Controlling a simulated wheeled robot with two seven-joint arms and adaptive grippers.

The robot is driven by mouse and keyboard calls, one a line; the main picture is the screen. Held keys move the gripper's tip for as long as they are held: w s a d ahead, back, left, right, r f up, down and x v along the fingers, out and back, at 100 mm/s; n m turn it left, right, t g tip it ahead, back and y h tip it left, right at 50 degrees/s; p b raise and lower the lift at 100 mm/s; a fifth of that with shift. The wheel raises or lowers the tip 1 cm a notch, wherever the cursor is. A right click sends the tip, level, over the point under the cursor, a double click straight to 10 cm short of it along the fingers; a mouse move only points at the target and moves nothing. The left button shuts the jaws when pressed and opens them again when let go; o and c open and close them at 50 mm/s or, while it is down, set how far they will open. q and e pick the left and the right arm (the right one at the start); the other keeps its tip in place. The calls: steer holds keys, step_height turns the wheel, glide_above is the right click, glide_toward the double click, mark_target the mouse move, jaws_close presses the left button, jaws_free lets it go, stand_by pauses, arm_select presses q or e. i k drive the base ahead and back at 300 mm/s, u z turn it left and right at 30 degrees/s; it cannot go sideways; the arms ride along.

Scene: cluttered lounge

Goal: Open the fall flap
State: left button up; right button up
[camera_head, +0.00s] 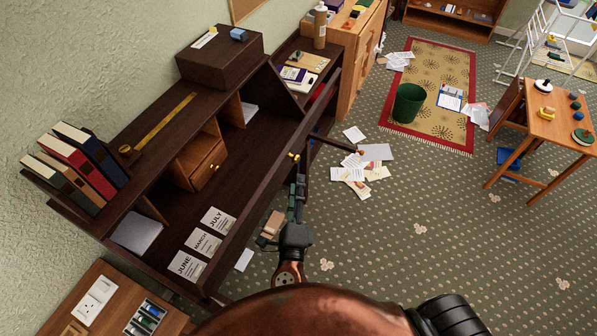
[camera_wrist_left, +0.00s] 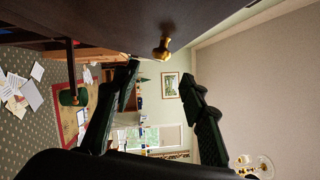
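The fall flap (camera_head: 262,207) is a long dark wood panel along the front of the dark bureau (camera_head: 215,62). The compartments behind it are in view, but how far it tilts is hard to judge. A small brass knob (camera_head: 294,157) sits on its outer side. In the left wrist view the knob (camera_wrist_left: 163,47) sticks out from the dark flap face (camera_wrist_left: 110,20). My left gripper (camera_wrist_left: 160,85) is open and empty, its two fingers spread on either side below the knob, apart from it. In the head view the left gripper (camera_head: 297,192) is just in front of the flap. My right gripper is out of view.
A dark support rail (camera_head: 335,143) sticks out beyond the flap. Month cards (camera_head: 203,243), a small drawer (camera_head: 207,165) and books (camera_head: 75,165) are at the bureau.

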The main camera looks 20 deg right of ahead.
mark_target(213, 271)
steer(key=k, duration=1.5)
